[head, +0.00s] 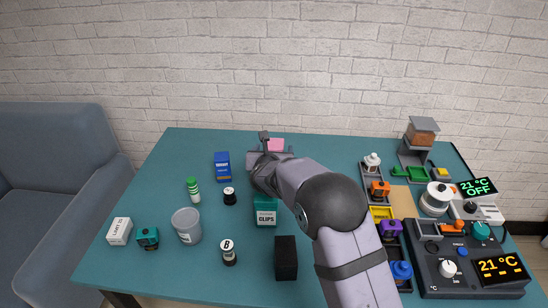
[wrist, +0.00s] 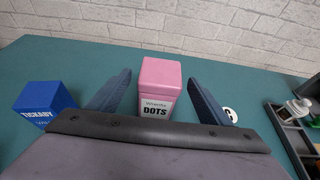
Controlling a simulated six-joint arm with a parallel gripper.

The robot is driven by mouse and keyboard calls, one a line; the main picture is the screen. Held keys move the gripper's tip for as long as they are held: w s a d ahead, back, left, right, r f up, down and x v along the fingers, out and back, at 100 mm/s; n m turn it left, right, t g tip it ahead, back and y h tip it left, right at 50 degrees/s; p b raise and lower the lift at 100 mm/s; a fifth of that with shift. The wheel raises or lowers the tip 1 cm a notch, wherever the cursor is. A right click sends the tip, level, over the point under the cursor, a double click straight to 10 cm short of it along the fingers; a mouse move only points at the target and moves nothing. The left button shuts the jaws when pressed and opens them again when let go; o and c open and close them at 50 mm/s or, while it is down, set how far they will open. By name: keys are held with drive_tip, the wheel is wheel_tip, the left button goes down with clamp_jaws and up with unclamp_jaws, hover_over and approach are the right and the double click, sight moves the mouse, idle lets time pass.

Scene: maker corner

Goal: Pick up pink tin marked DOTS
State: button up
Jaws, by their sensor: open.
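The pink tin marked DOTS (wrist: 158,85) stands upright on the teal table, in the middle of the wrist view. Its label faces me. My gripper (wrist: 160,92) is open, with one dark finger on each side of the tin and its lower part hidden by my gripper body. I cannot tell whether either finger touches it. In the head view the tin (head: 276,145) shows only as a pink patch at the back of the table, and my gripper (head: 266,148) covers much of it.
A blue box (wrist: 43,104) stands left of my gripper, and a white round piece (wrist: 230,115) is close by the right finger. A teal CLIPS tin (head: 265,212) stands under my arm. Grey trays (head: 378,192) and devices fill the right side. The table's back left is clear.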

drive_tip(key=shift+w+f, duration=0.2)
drive_tip(key=shift+f, duration=0.4)
drive_tip(key=shift+p+x, duration=0.4)
drive_tip(key=shift+x, duration=0.9)
drive_tip(key=shift+r, duration=0.1)
drive_tip(key=c, duration=1.2)
